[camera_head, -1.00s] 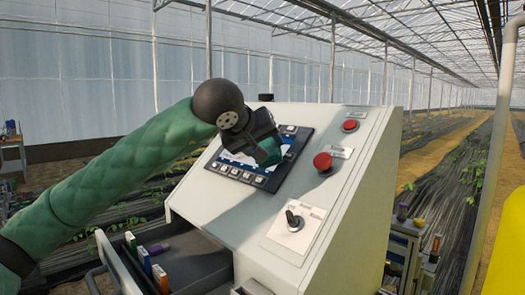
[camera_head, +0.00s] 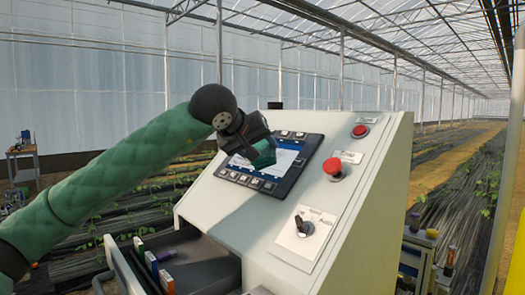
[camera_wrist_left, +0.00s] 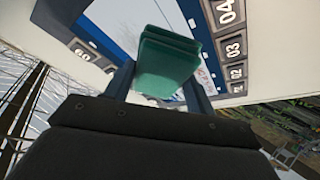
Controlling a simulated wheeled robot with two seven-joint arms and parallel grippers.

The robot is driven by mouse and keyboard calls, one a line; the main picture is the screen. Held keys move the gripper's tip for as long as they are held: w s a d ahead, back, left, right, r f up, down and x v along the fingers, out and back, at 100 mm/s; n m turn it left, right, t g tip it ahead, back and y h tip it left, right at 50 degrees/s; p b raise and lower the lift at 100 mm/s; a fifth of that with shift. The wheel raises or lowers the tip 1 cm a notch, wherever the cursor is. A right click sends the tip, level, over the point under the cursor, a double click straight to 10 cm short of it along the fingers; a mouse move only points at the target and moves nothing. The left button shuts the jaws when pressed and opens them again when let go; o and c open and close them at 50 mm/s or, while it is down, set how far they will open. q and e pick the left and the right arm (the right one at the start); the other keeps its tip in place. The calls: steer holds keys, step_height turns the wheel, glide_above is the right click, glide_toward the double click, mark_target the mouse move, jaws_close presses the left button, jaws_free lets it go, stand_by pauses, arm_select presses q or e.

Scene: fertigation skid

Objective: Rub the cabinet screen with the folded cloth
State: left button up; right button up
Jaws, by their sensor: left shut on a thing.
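The cabinet screen (camera_head: 275,162) is a dark-framed panel with a light display and rows of buttons, on the sloped face of the pale cabinet (camera_head: 350,195). My left gripper (camera_head: 262,150) is over the screen's upper left part, shut on the folded green cloth (camera_head: 264,157). In the left wrist view the cloth (camera_wrist_left: 165,62) sits between the two fingers in front of the screen (camera_wrist_left: 110,45). I cannot tell whether the cloth touches the display. My right gripper is in neither view.
Red buttons (camera_head: 333,167) and a rotary switch (camera_head: 304,226) stick out of the cabinet face right of and below the screen. An open drawer (camera_head: 200,262) with several coloured items juts out at the lower left. A cart (camera_head: 418,255) stands behind at right.

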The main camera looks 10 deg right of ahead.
arm_select(q)
steer(key=shift+w+a+b, duration=0.25)
steer(key=shift+w+a, duration=0.5)
steer(key=shift+w, duration=0.3)
steer(key=shift+w+a+b, duration=0.25)
steer(key=shift+w+a, duration=0.5)
steer(key=shift+w, duration=0.25)
steer(key=shift+w+a, duration=0.75)
steer(key=shift+w, duration=0.3)
steer(key=shift+w+a, duration=0.7)
steer(key=shift+w, duration=0.3)
steer(key=shift+s+a+r, duration=0.4)
steer(key=shift+a+r, duration=0.15)
steer(key=shift+r, duration=0.2)
steer(key=shift+s+a+r, duration=0.4)
steer(key=shift+a+r, duration=0.1)
steer(key=shift+r, duration=0.2)
steer(key=shift+s+a+r, duration=0.4)
steer(key=shift+a+r, duration=0.15)
steer(key=shift+r, duration=0.2)
steer(key=shift+s+a+r, duration=0.3)
steer(key=shift+a+r, duration=0.1)
steer(key=shift+r, duration=0.2)
steer(key=shift+s+a+r, duration=0.3)
steer(key=shift+a+r, duration=0.1)
steer(key=shift+r, duration=0.15)
steer(key=shift+f, duration=0.1)
